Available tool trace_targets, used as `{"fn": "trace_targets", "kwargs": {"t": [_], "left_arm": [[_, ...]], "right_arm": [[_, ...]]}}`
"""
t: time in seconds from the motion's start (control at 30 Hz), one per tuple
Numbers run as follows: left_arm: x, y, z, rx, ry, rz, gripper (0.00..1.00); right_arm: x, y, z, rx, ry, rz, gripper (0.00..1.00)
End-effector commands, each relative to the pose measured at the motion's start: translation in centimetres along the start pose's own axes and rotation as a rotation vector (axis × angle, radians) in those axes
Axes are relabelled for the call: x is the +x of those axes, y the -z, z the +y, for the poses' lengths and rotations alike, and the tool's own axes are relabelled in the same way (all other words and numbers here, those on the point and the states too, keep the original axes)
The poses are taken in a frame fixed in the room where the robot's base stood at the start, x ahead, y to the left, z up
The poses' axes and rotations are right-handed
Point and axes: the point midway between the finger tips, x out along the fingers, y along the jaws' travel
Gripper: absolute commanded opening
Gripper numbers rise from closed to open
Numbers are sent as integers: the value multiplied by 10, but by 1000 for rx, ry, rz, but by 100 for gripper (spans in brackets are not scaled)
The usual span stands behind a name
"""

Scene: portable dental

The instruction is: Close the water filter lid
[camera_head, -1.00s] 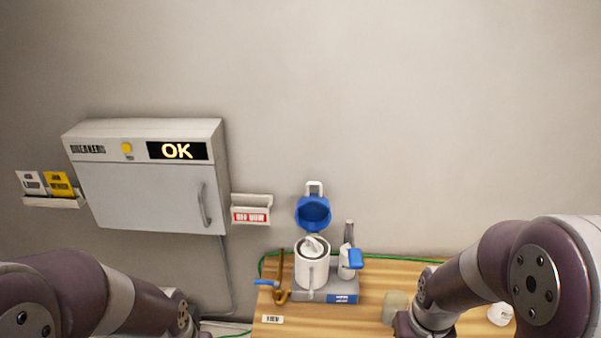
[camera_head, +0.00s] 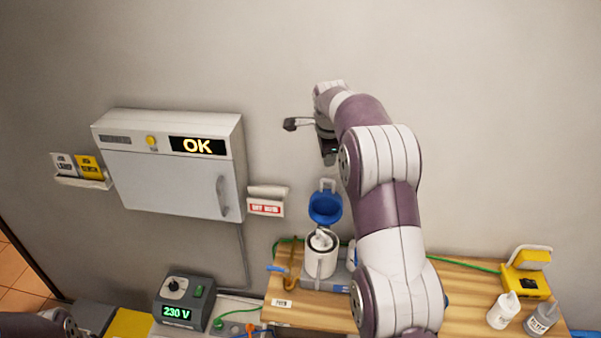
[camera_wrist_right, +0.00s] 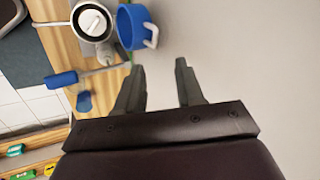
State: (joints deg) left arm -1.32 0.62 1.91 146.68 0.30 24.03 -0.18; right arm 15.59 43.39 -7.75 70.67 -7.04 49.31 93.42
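The water filter is a white cylindrical housing (camera_head: 320,262) on a grey base on the wooden bench, with a white cartridge inside its open top. Its blue lid (camera_head: 325,208) stands raised behind the housing, with a white loop handle at its top. In the right wrist view, the lid (camera_wrist_right: 131,28) and the housing (camera_wrist_right: 91,22) show at the upper left. My right gripper (camera_wrist_right: 161,78) is open and empty, apart from the lid. In the head view, the right gripper (camera_head: 329,156) is above the lid, its fingers partly hidden by the arm. My left gripper is out of view.
A breaker cabinet (camera_head: 178,165) reading OK hangs on the wall at left, beside a small red-labelled holder (camera_head: 266,208). A 230 V unit (camera_head: 184,302) stands at lower left. Bottles (camera_head: 503,311) and a yellow device (camera_head: 527,274) stand on the bench at right.

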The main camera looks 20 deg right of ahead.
Motion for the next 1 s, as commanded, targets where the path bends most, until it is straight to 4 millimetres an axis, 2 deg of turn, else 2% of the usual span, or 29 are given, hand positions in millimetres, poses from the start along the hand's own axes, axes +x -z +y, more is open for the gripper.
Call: {"fn": "trace_targets", "kwargs": {"t": [0.2,0.37,0.47,0.8,1.0], "left_arm": [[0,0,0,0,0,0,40],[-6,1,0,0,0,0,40],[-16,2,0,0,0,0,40],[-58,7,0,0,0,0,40],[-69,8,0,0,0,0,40]], "right_arm": [[-2,1,4,207,-25,8,37],[4,2,4,249,-28,9,37],[19,2,4,248,-31,9,37],[89,2,6,245,-30,9,37],[116,2,7,245,-27,8,37]]}}
